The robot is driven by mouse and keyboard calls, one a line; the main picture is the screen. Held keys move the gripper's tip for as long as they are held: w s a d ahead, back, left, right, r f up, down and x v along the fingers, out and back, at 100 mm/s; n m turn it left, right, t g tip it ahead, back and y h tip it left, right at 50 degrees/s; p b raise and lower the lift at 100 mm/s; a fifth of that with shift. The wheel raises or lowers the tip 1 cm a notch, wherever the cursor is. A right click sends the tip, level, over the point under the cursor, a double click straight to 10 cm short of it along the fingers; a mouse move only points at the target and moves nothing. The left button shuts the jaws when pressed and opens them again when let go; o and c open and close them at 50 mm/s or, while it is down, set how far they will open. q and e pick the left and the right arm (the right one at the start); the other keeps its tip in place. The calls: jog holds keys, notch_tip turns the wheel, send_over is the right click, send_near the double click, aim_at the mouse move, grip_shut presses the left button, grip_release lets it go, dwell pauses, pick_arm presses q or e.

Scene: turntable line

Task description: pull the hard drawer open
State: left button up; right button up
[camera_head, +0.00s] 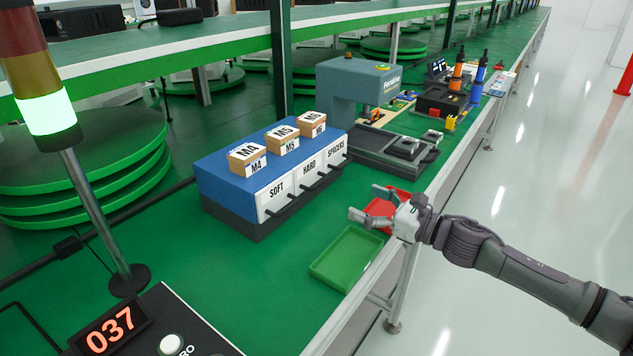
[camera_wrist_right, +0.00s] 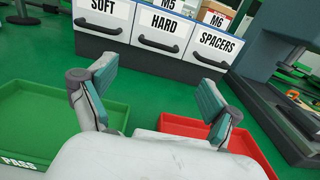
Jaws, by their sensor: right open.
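The hard drawer (camera_head: 308,178) is the middle of three white drawer fronts in a blue cabinet (camera_head: 225,172), between SOFT (camera_head: 276,195) and SPACERS (camera_head: 336,155). All three fronts look flush and shut. In the right wrist view the HARD front (camera_wrist_right: 165,27) with its dark handle (camera_wrist_right: 158,45) lies ahead, between and beyond my fingers. My right gripper (camera_head: 368,203) is open and empty, in front of the cabinet and apart from the handle, over the red tray. It also shows in the right wrist view (camera_wrist_right: 150,90). My left gripper is not in view.
A red tray (camera_head: 381,208) lies below my right gripper and a green tray (camera_head: 346,258) left of it. Small boxes labelled M4 (camera_head: 247,156), M5 (camera_head: 283,139) and M6 (camera_head: 312,123) stand on the cabinet. A grey press (camera_head: 345,90) stands behind it. Green bench top is clear before the drawers.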

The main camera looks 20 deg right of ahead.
aim_at(320, 183)
jog(key=p+x, duration=0.1)
jog(key=x, duration=0.9)
jog(key=shift+w+a, duration=0.25)
jog(key=shift+w, duration=0.05)
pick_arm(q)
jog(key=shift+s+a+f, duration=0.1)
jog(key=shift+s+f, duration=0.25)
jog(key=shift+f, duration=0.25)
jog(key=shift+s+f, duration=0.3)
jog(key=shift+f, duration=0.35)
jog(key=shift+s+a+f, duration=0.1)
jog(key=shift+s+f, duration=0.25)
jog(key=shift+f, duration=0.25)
pick_arm(e)
jog(key=shift+w+a, duration=0.4)
jog(key=shift+w, duration=0.1)
